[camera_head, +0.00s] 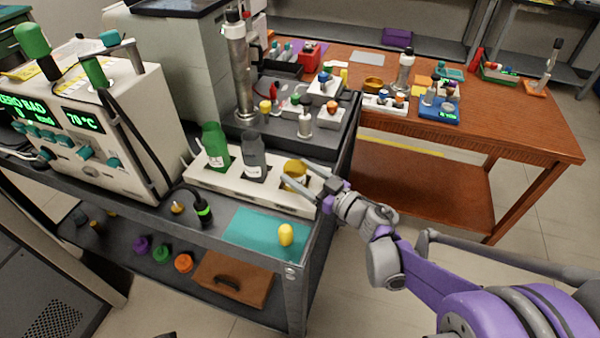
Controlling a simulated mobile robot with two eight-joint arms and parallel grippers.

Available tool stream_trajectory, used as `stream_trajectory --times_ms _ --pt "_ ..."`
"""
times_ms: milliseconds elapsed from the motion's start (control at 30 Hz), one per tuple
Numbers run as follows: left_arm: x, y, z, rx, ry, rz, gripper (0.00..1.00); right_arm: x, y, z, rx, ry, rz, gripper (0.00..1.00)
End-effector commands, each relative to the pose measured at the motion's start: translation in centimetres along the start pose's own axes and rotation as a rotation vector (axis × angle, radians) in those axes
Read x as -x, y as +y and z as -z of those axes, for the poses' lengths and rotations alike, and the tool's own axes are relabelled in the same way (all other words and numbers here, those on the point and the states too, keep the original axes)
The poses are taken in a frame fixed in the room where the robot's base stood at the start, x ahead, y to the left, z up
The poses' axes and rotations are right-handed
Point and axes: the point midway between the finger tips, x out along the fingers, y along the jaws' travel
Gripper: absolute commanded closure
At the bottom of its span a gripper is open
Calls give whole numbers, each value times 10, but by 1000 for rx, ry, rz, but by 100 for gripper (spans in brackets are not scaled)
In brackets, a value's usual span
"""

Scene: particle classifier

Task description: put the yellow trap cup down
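The yellow trap cup (294,170) stands at the right end of a white rack (232,183) on the dark cart, beside a grey bottle (253,157) and a green bottle (215,146). My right gripper (293,170) reaches in from the right, with its two fingers on either side of the yellow cup. I cannot tell whether the fingers press on it or stand slightly apart. The cup looks roughly upright, and its base is hidden by the rack and the near finger. My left gripper is not in view.
A teal mat (253,235) with a small yellow piece (286,234) lies in front of the rack. A white heater unit (110,125) stands left. A grey tray (330,137) with small items is behind. A wooden table (480,140) stands at right.

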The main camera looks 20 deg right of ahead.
Motion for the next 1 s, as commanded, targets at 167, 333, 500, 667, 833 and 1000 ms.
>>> stream_trajectory --times_ms 167,333,500,667,833,1000 --pt "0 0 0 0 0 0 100 0 0 0 0 0 0 0" --pt "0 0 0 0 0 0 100 0 0 0 0 0 0 0" --pt "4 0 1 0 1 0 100 4 0 4 0 0 -1 0" --pt "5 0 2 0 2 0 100 32 1 4 1 0 -4 0" --pt "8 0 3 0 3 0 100 71 1 4 1 -1 -5 0" --pt "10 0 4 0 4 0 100 101 1 4 1 0 -4 0"
